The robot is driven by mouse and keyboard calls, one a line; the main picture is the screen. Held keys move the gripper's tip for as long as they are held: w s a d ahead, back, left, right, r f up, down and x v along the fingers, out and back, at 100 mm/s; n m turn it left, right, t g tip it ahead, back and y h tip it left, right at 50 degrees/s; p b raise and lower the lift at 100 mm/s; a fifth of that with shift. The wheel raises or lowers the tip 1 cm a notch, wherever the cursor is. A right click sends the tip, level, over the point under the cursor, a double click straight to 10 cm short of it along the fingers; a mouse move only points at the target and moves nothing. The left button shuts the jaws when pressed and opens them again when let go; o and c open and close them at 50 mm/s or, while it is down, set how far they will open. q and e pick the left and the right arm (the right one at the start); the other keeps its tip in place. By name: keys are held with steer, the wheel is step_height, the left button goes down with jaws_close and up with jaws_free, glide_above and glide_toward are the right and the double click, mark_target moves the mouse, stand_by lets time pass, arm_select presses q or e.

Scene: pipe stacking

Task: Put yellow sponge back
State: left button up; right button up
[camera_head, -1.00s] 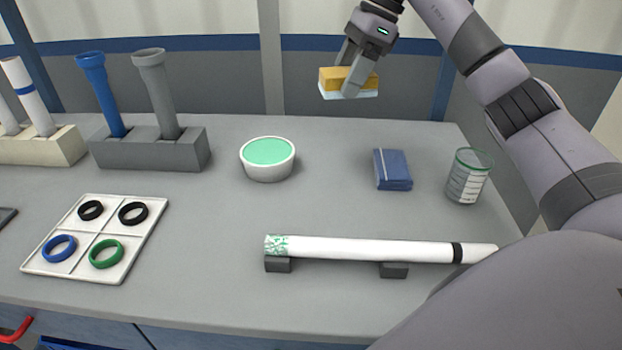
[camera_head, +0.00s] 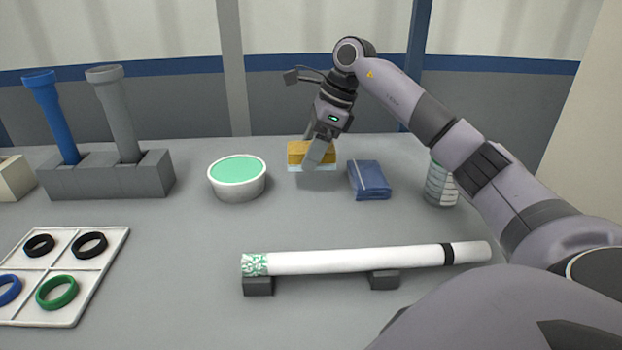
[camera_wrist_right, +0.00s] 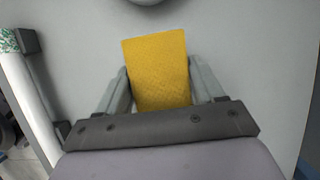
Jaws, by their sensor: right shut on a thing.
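The yellow sponge (camera_head: 297,156) with a pale lower layer is between the fingers of my right gripper (camera_head: 314,160), which is shut on it. In the head view it is at the back of the table, between the bowl and the blue cloth. I cannot tell whether its underside touches the table. The right wrist view shows the sponge's yellow face (camera_wrist_right: 158,70) with a finger on each side. My left gripper is not in view.
A white bowl with green content (camera_head: 237,180) stands left of the sponge. A folded blue cloth (camera_head: 370,182) and a clear beaker (camera_head: 440,187) are to its right. A white pipe (camera_head: 350,259) lies on grey supports in front. A ring tray (camera_head: 105,270) is at the left.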

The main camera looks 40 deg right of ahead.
mark_target(311, 187)
step_height(311, 187, down, 6)
steer(key=shift+r+b, duration=0.25)
steer(key=shift+b, duration=0.3)
steer(key=shift+r, duration=0.1)
steer(key=o, duration=0.9)
steer(key=shift+f, duration=0.2)
steer(key=shift+o, duration=0.2)
